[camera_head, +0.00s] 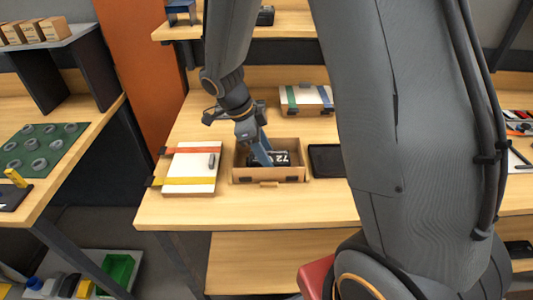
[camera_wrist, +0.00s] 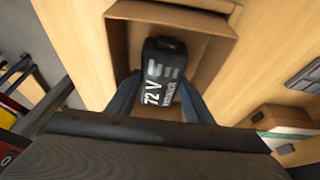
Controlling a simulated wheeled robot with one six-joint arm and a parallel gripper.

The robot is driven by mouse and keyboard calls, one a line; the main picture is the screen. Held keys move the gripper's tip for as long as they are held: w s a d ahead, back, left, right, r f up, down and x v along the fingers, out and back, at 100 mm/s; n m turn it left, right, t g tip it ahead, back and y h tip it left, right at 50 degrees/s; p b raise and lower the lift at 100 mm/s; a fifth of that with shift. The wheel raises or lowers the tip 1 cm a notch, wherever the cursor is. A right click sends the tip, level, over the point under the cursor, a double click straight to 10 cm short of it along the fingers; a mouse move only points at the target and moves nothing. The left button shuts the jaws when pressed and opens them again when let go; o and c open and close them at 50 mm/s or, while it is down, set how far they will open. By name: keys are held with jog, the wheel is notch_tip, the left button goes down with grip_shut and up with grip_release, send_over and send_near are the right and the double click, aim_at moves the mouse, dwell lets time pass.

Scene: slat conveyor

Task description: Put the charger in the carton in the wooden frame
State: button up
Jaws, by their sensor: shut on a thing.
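The charger is a black block marked "72 V" (camera_head: 283,158), and it also shows in the wrist view (camera_wrist: 163,72). My gripper (camera_head: 265,157) reaches down from the upper left, with its blue fingers shut on the charger. In the wrist view the fingers (camera_wrist: 160,97) lie on either side of it. The charger is within the outline of an open brown carton (camera_head: 246,178), whose inner walls show around it in the wrist view (camera_wrist: 213,62). I cannot tell whether it touches the carton floor. A light wooden edge (camera_head: 268,184) shows at the carton's front; the frame is hardly distinguishable.
A white-topped box with red and yellow straps (camera_head: 200,165) stands close left of the carton. A black tray (camera_head: 325,160) lies close on its right. Another box with green and blue straps (camera_head: 305,98) is behind. The table front (camera_head: 245,212) is clear.

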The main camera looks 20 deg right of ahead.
jog(key=shift+f, duration=0.15)
jog(key=o, duration=1)
jog(key=b+v, duration=0.2)
jog(key=v, duration=1)
jog(key=shift+r, duration=0.25)
